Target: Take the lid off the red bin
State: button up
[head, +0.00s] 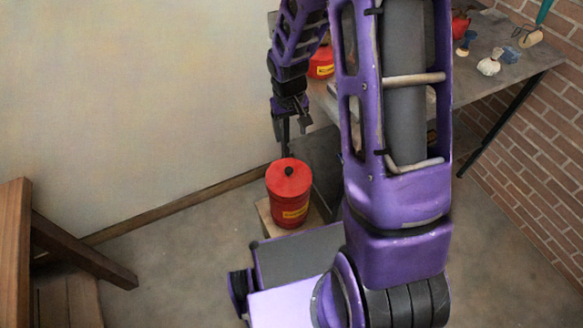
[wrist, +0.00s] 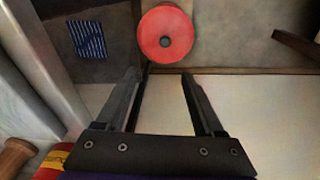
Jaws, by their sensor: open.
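The red bin (head: 289,206) stands upright on a small wooden block or stool near the wall in the head view. It has a yellow label on its side. Its round red lid (head: 281,176) sits on top, with a dark knob (head: 289,171) in the middle. In the wrist view the lid (wrist: 152,43) is seen from above, beyond the fingertips. My gripper (head: 294,133) is above the bin in the head view, fingers pointing down. In the wrist view the gripper (wrist: 160,76) is open and empty, with the knob apart from both fingers.
A workbench (head: 490,82) at the back right holds several small objects and another red container (head: 321,62) with a yellow label. A wooden piece of furniture (head: 14,250) stands at the left. Open floor (head: 190,270) lies between it and the bin.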

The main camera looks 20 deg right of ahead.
jog(key=f, duration=0.2)
jog(key=b, duration=0.2)
send_over(289, 169)
jog(key=shift+m+y, duration=0.3)
jog(key=shift+m, duration=0.1)
jog(key=f, duration=0.7)
jog(key=a+f, duration=0.1)
jog(key=f, duration=0.2)
jog(key=shift+s+f, duration=0.35)
jog(key=shift+w+d+f, duration=0.1)
jog(key=shift+d+f, duration=0.05)
jog(key=shift+f, duration=0.85)
jog(key=shift+w+d+f, duration=0.1)
jog(key=shift+d+f, duration=0.05)
jog(key=shift+f, duration=0.85)
jog(key=shift+w+d+f, duration=0.1)
jog(key=shift+d+f, duration=0.05)
jog(key=shift+f, duration=0.85)
grip_shut()
